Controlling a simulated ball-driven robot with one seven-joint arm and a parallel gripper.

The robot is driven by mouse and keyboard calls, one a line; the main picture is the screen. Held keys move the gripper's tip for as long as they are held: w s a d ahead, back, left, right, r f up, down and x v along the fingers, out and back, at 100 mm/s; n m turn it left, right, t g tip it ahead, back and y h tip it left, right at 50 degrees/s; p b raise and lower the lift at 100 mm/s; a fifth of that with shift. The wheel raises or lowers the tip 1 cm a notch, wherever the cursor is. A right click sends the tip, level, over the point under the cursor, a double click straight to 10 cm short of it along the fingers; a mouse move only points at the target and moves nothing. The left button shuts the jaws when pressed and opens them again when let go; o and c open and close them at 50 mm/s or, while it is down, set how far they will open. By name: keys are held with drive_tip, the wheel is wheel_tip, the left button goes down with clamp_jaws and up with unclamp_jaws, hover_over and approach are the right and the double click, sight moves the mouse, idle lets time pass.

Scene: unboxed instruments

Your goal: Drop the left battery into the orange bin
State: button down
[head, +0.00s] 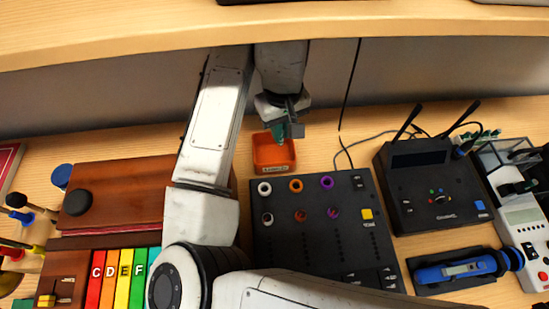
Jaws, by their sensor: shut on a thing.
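The orange bin (261,158) is a small open box on the desk, behind the black panel with coloured rings. My gripper (287,129) is over the back part of the bin, pointing down. It is shut on a small green battery (278,133), mostly hidden by the fingers. The battery appears to be above the bin's opening; its exact height above the bin floor cannot be told. Some small green items (487,136), perhaps more batteries, stand at the right behind the black radio unit.
The black panel (320,240) stands directly in front of the bin. A black box with two antennas (430,185) is to the right, and a wooden box (125,190) to the left. A shelf (130,35) overhangs the back. Bare desk (325,125) lies right of the bin.

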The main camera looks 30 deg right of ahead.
drive_tip(key=shift+f+b, duration=0.45)
drive_tip(key=shift+f, duration=0.4)
drive_tip(key=c, duration=1.1)
unclamp_jaws()
drive_tip(key=shift+r, duration=0.1)
